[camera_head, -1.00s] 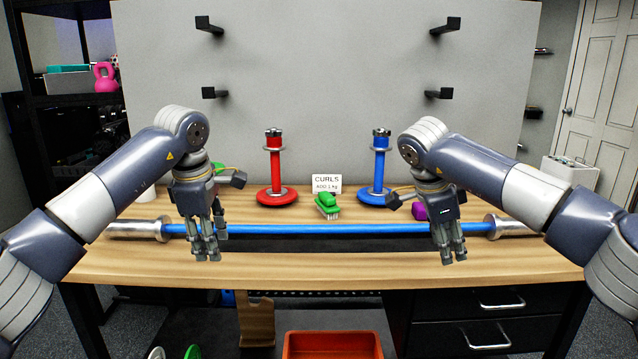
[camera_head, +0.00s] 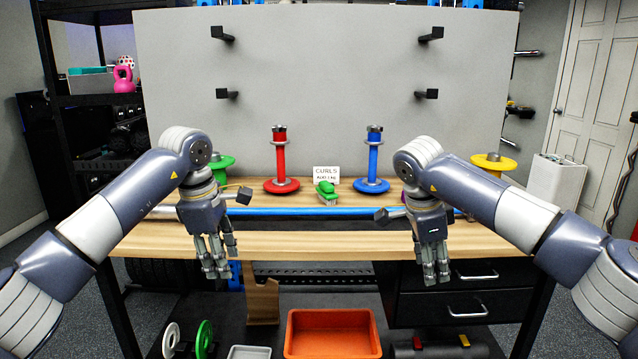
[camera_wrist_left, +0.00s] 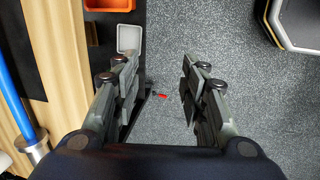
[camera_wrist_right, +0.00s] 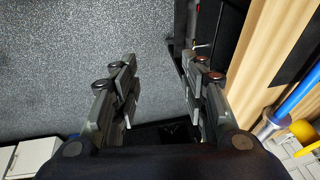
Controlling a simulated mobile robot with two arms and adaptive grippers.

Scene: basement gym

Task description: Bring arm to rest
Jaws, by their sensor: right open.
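My left gripper (camera_head: 216,262) hangs pointing down in front of the bench's front edge in the head view. In the left wrist view its two fingers (camera_wrist_left: 158,92) stand apart with only floor between them. My right gripper (camera_head: 432,266) hangs the same way on the right side, also in front of the bench. In the right wrist view its fingers (camera_wrist_right: 158,92) are apart and empty. Both grippers are clear of the blue bar (camera_head: 310,212), which lies along the wooden bench (camera_head: 320,244) behind them.
An orange bin (camera_head: 332,338) sits below. Black drawers (camera_head: 465,290) are at lower right. Grey floor is open before the bench.

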